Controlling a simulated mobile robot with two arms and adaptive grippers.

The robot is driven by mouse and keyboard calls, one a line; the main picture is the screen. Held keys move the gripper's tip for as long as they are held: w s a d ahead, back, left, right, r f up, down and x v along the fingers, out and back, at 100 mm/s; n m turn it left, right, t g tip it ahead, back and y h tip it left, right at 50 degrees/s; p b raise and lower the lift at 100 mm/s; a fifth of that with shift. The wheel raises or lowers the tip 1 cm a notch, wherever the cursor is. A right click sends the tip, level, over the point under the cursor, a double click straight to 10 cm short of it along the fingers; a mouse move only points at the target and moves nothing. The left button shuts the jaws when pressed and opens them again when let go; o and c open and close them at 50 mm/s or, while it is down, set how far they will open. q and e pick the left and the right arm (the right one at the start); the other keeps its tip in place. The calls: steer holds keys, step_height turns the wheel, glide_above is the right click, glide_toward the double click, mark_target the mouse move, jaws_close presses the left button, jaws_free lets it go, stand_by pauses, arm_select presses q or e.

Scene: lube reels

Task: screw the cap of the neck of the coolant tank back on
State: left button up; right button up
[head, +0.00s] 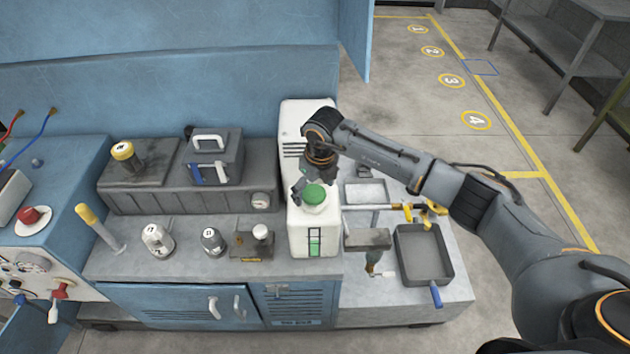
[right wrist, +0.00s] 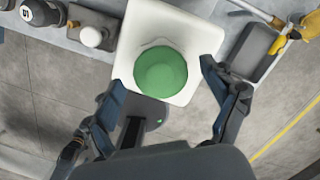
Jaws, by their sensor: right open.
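The coolant tank (head: 303,243) is a white container with a green level window on its front, standing at the right end of the grey bench. The green cap (head: 314,194) sits at the neck on top of the tank; I cannot tell whether it is threaded on. In the right wrist view the cap (right wrist: 160,69) is a green disc on the white tank top (right wrist: 195,35). My right gripper (head: 303,188) is at the cap's back left in the head view. My left gripper is not seen.
Left of the tank stand a small white-knobbed device (head: 255,242) and two numbered canisters (head: 157,240). Behind is a grey box (head: 212,158). To the right lie a dark tray (head: 424,254) and a yellow-handled bar (head: 410,210). Floor beyond the bench is open.

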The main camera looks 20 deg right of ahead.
steer(key=shift+c, duration=0.8)
steer(key=c, duration=1.1)
steer(key=shift+m, duration=0.7)
steer(key=shift+c, duration=0.2)
steer(key=m, duration=0.2)
steer(key=shift+m+h+p, duration=0.3)
steer(key=shift+p, duration=0.1)
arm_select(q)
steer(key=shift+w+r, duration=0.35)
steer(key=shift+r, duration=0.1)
arm_select(e)
steer(key=shift+f+m, duration=0.1)
steer(key=shift+m, duration=0.5)
